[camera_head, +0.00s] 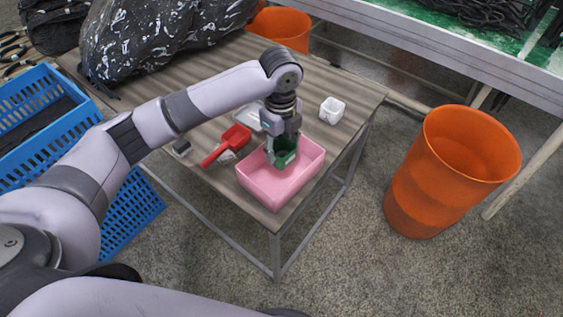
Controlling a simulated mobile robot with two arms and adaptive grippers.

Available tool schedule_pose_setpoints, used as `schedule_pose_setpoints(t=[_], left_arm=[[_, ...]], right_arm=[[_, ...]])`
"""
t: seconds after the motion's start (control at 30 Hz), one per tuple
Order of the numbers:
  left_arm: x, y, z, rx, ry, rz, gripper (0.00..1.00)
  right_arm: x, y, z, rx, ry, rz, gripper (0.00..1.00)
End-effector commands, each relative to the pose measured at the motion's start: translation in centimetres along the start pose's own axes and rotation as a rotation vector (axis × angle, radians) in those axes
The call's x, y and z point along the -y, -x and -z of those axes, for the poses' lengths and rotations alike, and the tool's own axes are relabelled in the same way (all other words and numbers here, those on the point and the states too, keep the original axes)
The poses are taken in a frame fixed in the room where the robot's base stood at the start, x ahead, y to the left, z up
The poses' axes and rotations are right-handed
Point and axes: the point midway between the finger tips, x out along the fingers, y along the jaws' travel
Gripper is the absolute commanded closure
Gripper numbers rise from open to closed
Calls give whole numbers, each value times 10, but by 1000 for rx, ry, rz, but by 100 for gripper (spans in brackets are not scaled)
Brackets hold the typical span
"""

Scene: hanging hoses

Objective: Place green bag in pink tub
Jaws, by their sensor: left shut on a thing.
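The pink tub (262,187) stands on the wooden table near its front right corner. My left gripper (282,158) points down over the tub's far part and is shut on the green bag (286,146). The bag is small and dark green, and the gripper fingers partly cover it. It is at or just inside the tub's opening; I cannot tell whether it touches the tub floor. My right gripper is not in view.
A red scoop (228,144) lies left of the tub, and a small white cup (332,110) stands behind it to the right. A black bag (150,38) covers the table's back. Blue crates (128,212) are left; an orange bin (450,170) stands right.

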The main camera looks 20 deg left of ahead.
Motion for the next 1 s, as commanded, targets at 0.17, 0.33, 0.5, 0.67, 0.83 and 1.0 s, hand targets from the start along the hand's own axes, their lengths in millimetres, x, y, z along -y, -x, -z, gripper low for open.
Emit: schedule_pose_setpoints(t=[0.17,0.33,0.5,0.67,0.83,1.0], left_arm=[[0,-24,0,0,1,0,73],[0,-36,1,-1,0,0,73],[0,-62,1,-1,0,-2,73],[1,-70,0,0,0,2,73],[0,-70,0,0,0,2,73],[0,-73,0,0,0,2,47]], right_arm=[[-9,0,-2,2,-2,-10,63],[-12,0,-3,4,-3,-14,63],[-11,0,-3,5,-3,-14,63],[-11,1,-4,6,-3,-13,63],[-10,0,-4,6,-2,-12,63],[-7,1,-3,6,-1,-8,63]])
